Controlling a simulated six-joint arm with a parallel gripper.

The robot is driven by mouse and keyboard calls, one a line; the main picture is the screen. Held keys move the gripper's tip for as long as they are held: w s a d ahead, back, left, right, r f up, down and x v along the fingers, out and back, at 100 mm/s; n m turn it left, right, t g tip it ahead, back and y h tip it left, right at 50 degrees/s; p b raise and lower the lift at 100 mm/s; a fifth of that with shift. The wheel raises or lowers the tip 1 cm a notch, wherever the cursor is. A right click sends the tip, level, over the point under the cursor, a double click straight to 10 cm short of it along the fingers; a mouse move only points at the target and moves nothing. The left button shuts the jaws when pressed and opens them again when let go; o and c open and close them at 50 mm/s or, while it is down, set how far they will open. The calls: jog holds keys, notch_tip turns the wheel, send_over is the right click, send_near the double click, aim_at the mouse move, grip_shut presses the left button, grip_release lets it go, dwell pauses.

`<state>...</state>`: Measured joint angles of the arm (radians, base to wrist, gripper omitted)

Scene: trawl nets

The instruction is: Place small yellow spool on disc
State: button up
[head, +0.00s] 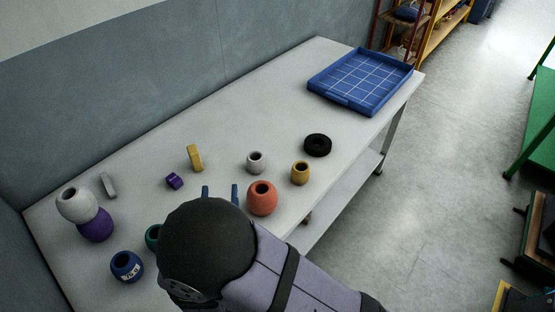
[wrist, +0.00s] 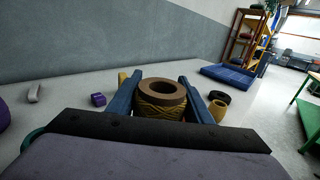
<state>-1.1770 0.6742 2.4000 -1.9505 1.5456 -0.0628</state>
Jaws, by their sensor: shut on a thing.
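My gripper (wrist: 158,84) is shut on a yellow wound spool (wrist: 160,108) with a brown rim, which stands upright between its two blue fingers in the wrist view. In the head view my gripper (head: 220,193) shows only as two blue fingertips, and my arm hides the held spool. A small yellow spool (head: 300,173) stands on the table to the right of my gripper; it also shows in the wrist view (wrist: 218,111). The black disc (head: 318,146), a flat ring, lies flat just beyond that spool with nothing on it. I cannot compare the two yellow spools' sizes surely.
An orange spool (head: 262,199) stands close to the right of my gripper, with a light grey one (head: 256,162) behind. A yellow block (head: 195,157) and purple piece (head: 174,181) lie left. A blue tray (head: 345,98) sits at the far end; the table before it is clear.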

notch_tip(320, 180, up, 8)
jog(key=w+d+f+m+h+b, duration=0.25)
jog(key=w+d+b, duration=0.2)
jog(key=w, duration=0.75)
jog(key=w+d+f+m+h+b, duration=0.15)
jog(key=w+d+h+b, duration=0.35)
jog(key=w, duration=0.7)
jog(key=w+d+r+g+b, duration=0.1)
jog(key=w+d, duration=0.3)
jog(key=d, duration=0.4)
jog(key=w+d+r+m+b, duration=0.15)
jog(key=w+d, duration=0.25)
jog(key=d, duration=0.4)
jog(key=w+d+r+g+b, duration=0.15)
jog(key=w+d, duration=0.25)
jog(key=d, duration=0.4)
notch_tip(320, 180, down, 11)
jog(key=shift+w+a, duration=0.2)
jog(key=shift+a, duration=0.1)
jog(key=shift+f+t, duration=0.2)
jog(key=shift+t, duration=0.05)
jog(key=shift+f+p, duration=0.4)
jog(key=shift+f, duration=1.35)
